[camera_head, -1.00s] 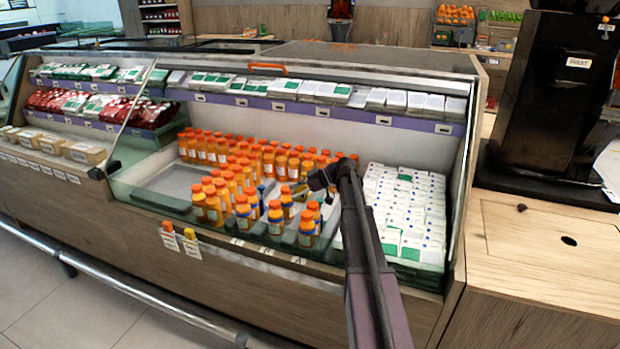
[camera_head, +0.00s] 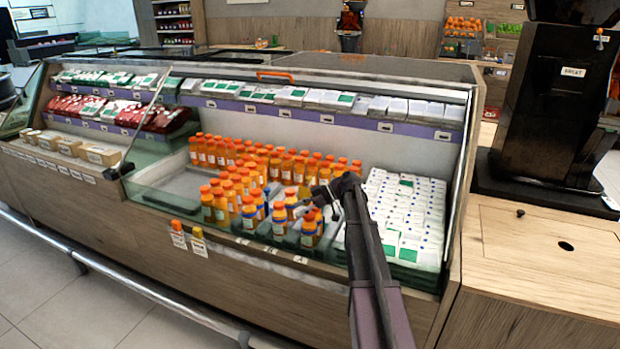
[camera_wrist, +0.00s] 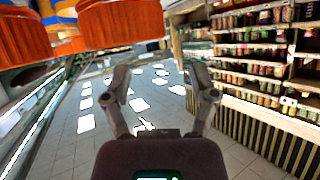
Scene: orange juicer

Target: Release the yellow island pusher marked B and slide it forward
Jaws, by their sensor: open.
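Two small tabs sit on the front edge of the refrigerated counter in the head view. One is yellow (camera_head: 197,232) with a white label; the other is orange (camera_head: 176,225) and stands just left of it. The lettering on both is too small to read, so I cannot confirm a B. My gripper (camera_head: 308,196) is over the front bottles, well to the right of both tabs. In the wrist view my gripper (camera_wrist: 158,78) has its fingers spread with nothing between them. Neither tab is recognisable in the wrist view.
Orange-capped juice bottles (camera_head: 235,186) stand in rows in the counter. White cartons (camera_head: 405,215) fill its right side. A glass front edge and a low rail (camera_head: 130,279) run along the counter. Orange bottle caps (camera_wrist: 120,32) loom close at upper left in the wrist view.

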